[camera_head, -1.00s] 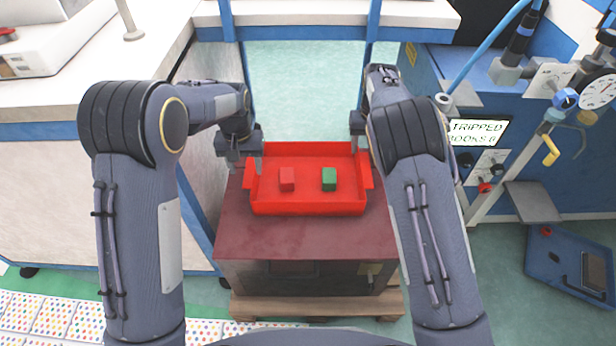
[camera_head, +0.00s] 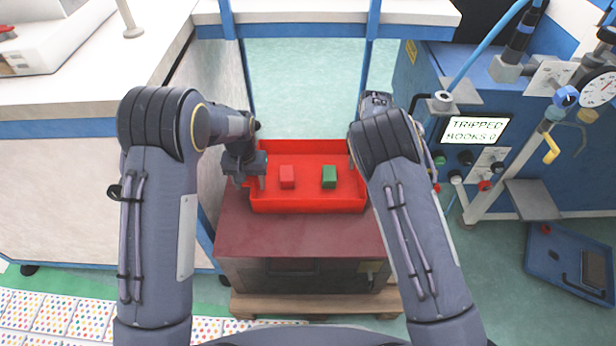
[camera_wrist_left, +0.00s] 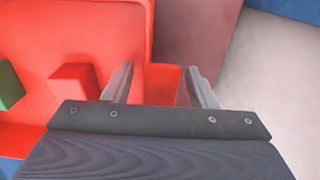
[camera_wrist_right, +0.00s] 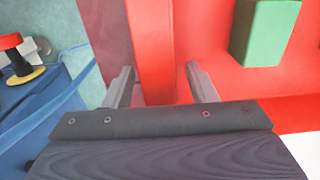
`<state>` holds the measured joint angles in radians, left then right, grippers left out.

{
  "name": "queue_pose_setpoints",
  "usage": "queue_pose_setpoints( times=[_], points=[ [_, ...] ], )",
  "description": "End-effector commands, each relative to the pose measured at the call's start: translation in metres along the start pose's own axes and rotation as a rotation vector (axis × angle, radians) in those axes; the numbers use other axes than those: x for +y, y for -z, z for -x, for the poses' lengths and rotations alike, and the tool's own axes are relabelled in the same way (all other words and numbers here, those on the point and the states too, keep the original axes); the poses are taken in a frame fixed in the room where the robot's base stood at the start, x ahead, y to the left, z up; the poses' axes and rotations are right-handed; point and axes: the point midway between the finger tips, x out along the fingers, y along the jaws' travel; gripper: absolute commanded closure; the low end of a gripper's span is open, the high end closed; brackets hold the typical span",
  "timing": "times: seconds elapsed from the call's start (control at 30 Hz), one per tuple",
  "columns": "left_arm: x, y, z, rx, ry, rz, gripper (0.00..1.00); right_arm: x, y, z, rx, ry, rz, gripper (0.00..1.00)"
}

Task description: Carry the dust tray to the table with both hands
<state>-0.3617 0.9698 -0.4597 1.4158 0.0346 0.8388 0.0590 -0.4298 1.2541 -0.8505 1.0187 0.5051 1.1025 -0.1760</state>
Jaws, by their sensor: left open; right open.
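The red dust tray (camera_head: 308,205) sits on a dark red box top and holds a red block (camera_head: 287,177) and a green block (camera_head: 329,177). My left gripper (camera_head: 250,181) is at the tray's left end. In the left wrist view its open fingers (camera_wrist_left: 160,85) stand either side of the tray's red end handle (camera_wrist_left: 162,84). In the right wrist view my right gripper's open fingers (camera_wrist_right: 160,85) stand either side of the right end handle (camera_wrist_right: 152,50). In the head view my right arm mostly hides that gripper. Whether the fingers touch the tray is not clear.
The dark red box (camera_head: 300,236) stands on a wooden pallet (camera_head: 312,303). A white counter (camera_head: 70,95) is at the left, close to my left arm. A blue machine with gauge and display (camera_head: 474,130) stands at the right. A blue tray (camera_head: 570,262) lies on the floor at right.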

Motion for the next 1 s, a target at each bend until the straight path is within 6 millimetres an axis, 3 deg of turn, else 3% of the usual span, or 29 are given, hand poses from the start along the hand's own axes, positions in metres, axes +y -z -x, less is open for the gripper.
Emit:
queue_pose_setpoints(
  times=[0.07,0.47,1.0],
  points=[
    [0.0,0.0,0.0001,0.0,0.0,0.0,0.49,0.0,0.0,0.0002,0.0,0.0,0.0,0.49],
    [0.0,0.0001,0.0005,0.0,0.0,0.0,1.0,-0.0001,0.0001,0.0006,0.0,0.0,0.0,1.0],
    [0.0001,0.0006,0.0079,0.002,0.0,0.0,1.0,-0.0002,0.0006,0.0083,0.002,0.0,0.001,1.0]
  ],
)
